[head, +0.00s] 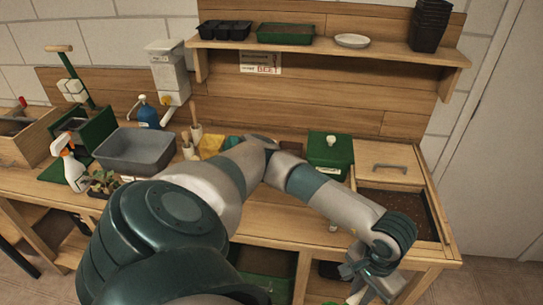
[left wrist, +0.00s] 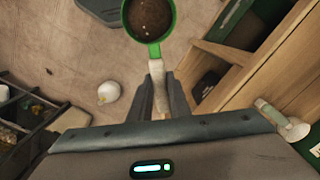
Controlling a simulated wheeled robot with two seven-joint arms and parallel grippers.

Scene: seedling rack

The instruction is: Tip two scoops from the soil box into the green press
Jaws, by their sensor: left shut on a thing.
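My left gripper (head: 372,284) is low at the right, in front of the bench edge and below the soil box. It is shut on the pale handle of a green scoop (left wrist: 158,78). In the left wrist view the scoop's round cup holds brown soil, with floor beneath it. In the head view the scoop is mostly hidden. The soil box (head: 433,222) is set in the bench at the right, with dark soil showing in front of its wooden lid. The green press (head: 98,130), with a wood-tipped lever, stands at the far left. My right gripper is not in view.
A grey tub (head: 147,152), a spray bottle (head: 66,160) and seedlings (head: 103,182) stand between the press and my arm. A green lidded box (head: 330,153) stands left of the soil box. A shelf (head: 340,50) with trays hangs above.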

